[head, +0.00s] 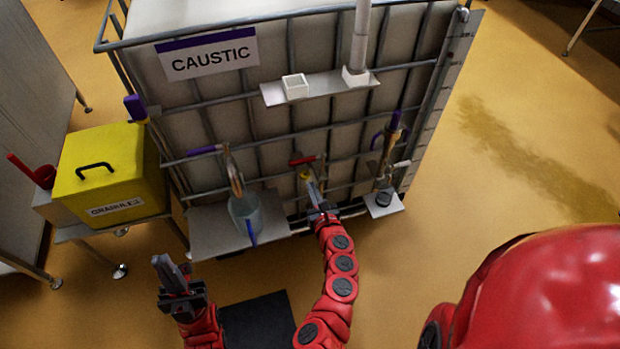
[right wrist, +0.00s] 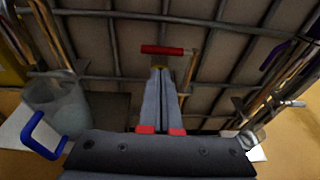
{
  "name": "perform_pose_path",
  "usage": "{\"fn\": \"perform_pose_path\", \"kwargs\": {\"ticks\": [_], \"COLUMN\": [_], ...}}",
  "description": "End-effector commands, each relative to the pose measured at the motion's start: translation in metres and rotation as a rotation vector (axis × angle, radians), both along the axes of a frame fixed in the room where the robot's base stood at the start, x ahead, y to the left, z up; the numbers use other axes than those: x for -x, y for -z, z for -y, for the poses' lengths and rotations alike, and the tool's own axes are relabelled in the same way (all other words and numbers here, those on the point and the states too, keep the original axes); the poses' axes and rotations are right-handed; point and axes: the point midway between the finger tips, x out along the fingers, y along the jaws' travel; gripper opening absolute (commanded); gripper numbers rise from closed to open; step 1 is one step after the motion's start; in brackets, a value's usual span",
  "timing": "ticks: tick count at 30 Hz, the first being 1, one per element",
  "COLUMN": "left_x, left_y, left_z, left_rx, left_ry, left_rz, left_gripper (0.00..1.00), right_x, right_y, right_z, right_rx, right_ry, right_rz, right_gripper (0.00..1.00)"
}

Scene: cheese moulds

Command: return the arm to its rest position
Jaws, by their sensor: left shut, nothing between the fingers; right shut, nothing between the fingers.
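My right gripper (head: 309,186) reaches up to the front of the caged tank labelled CAUSTIC (head: 290,115). Its fingers are together and empty. Their tips are just below a red valve handle (head: 303,160) with a yellow part under it; I cannot tell whether they touch. In the right wrist view the shut fingers (right wrist: 160,75) point at the red handle (right wrist: 168,51), which lies crosswise beyond the tips. My left gripper (head: 163,264) is shut and empty at the lower left, over the floor and apart from the tank.
A clear jug with a blue handle (head: 244,214) stands on a shelf below a purple-handled tap. A yellow box (head: 108,168) stands at left. A wet patch (head: 530,150) marks the open floor at right.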

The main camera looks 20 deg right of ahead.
Motion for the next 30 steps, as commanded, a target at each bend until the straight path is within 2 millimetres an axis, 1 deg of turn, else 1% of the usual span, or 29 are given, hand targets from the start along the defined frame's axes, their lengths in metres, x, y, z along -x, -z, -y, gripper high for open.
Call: {"fn": "perform_pose_path", "kwargs": {"ticks": [1,3,7,12,17,20,23,24,26,27,29,30], "left_x": [0.0,0.0,0.0,0.0,0.0,0.0,0.0,0.0,0.0,0.0,0.0,0.0], "left_y": [0.001,0.001,0.002,0.002,0.002,0.002,0.002,0.002,0.002,0.002,0.002,0.002], "left_z": [0.0,0.0,0.0,0.0,0.0,0.0,0.0,0.0,0.0,0.0,0.0,0.0], "left_rx": [0.0,0.0,0.0,0.0,0.0,0.0,0.0,0.0,0.0,0.0,0.0,0.0], "left_ry": [0.0,0.0,0.0,0.0,0.0,0.0,0.0,0.0,0.0,0.0,0.0,0.0], "left_rz": [0.0,0.0,0.0,0.0,0.0,0.0,0.0,0.0,0.0,0.0,0.0,0.0], "left_gripper": [0.0,0.0,0.0,0.0,0.0,0.0,0.0,0.0,0.0,0.0,0.0,0.0], "right_x": [0.01,0.02,0.034,0.041,0.041,0.043,0.051,0.056,0.067,0.074,0.085,0.091], "right_y": [0.0,-0.002,-0.005,-0.008,-0.008,-0.001,0.02,0.031,0.045,0.05,0.046,0.036], "right_z": [-0.001,0.002,0.001,0.002,0.001,0.003,0.016,0.026,0.047,0.063,0.09,0.107], "right_rx": [-0.003,0.002,-0.001,0.001,0.002,0.044,0.204,0.311,0.515,0.673,0.929,1.099], "right_ry": [0.001,0.004,-0.001,0.0,-0.001,0.004,0.033,0.051,0.086,0.112,0.16,0.196], "right_rz": [-0.003,-0.003,-0.001,0.0,0.0,-0.021,-0.089,-0.13,-0.198,-0.239,-0.291,-0.315], "right_gripper": [0.0,0.0,0.0,0.0,0.0,0.0,0.0,0.0,0.0,0.0,0.0,0.0]}}
